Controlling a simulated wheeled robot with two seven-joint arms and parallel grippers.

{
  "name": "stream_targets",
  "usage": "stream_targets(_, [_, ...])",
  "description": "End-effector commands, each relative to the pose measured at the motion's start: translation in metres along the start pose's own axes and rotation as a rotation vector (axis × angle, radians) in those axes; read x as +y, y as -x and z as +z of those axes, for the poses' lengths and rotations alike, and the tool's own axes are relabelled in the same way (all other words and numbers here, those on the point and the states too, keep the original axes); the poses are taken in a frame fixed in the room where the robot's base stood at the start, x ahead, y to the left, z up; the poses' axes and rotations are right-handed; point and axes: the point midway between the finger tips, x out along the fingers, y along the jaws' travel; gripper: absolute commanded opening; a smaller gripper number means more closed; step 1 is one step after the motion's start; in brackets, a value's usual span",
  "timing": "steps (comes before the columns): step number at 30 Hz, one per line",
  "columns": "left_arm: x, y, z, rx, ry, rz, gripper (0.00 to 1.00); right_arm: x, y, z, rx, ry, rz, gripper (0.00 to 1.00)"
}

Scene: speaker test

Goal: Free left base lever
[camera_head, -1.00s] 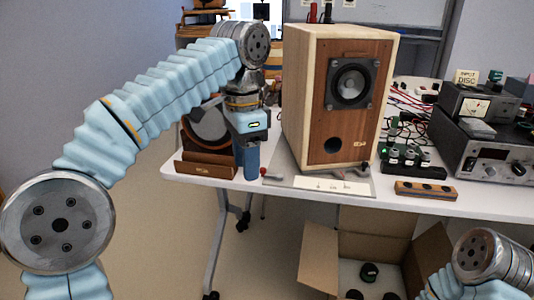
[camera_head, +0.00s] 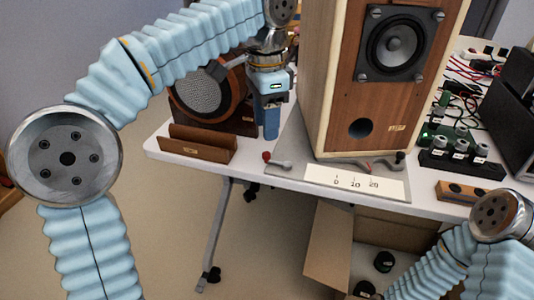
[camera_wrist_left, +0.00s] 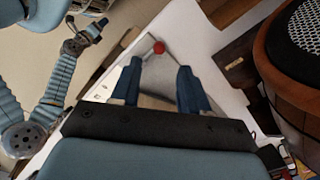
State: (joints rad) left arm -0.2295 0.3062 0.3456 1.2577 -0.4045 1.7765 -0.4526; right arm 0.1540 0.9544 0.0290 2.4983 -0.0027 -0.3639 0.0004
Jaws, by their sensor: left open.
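The speaker (camera_head: 335,90) stands on a grey base plate (camera_head: 290,150) at the table's front edge. The left base lever (camera_head: 280,163) ends in a red knob at the plate's left front corner; the knob also shows in the left wrist view (camera_wrist_left: 158,47). My left gripper (camera_head: 270,132) points down, open and empty, just behind and above the red knob. In the left wrist view the knob appears just beyond and between the open fingertips (camera_wrist_left: 159,70). A second lever (camera_head: 385,162) with a black knob sits at the right front. My right arm's gripper (camera_wrist_left: 97,27) shows small in the wrist view.
A scale card (camera_head: 355,183) lies at the plate's front. A brown wooden holder (camera_head: 195,145) and a round wooden speaker (camera_head: 205,95) stand left. Terminal blocks (camera_head: 460,155) and black equipment stand right. An open carton (camera_head: 330,245) is below the table.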

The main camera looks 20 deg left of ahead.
Motion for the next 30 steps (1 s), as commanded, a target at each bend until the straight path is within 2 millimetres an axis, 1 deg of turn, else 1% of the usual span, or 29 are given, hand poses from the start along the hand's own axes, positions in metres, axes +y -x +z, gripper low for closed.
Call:
stream_targets(1, [0.000,-0.016,0.001,-0.002,0.000,0.001,0.45,0.003,-0.007,0.000,0.000,-0.001,0.001,0.43])
stream_targets(3, [0.000,-0.032,0.001,-0.002,0.001,0.002,0.45,0.005,-0.011,0.000,0.001,-0.001,0.001,0.43])
stream_targets(6, [0.000,-0.050,0.001,-0.002,0.000,0.002,0.45,0.008,-0.015,-0.001,0.004,-0.004,0.003,0.43])
stream_targets(9, [0.000,-0.064,0.001,0.000,0.001,0.001,0.45,0.010,-0.017,-0.002,0.006,-0.005,0.005,0.43])
stream_targets(12, [0.000,-0.072,0.000,0.001,0.001,0.001,0.45,0.011,-0.018,-0.002,0.007,-0.006,0.006,0.43])
stream_targets(15, [0.000,-0.076,0.000,0.001,0.001,0.001,0.45,0.012,-0.018,-0.002,0.008,-0.007,0.007,0.43])
stream_targets(23, [0.000,-0.077,0.000,0.001,0.001,0.001,0.45,0.012,-0.018,-0.003,0.008,-0.007,0.007,0.43])
stream_targets(30, [0.000,-0.077,0.000,0.002,0.001,0.000,0.08,0.011,-0.018,-0.003,0.008,-0.007,0.007,0.43])
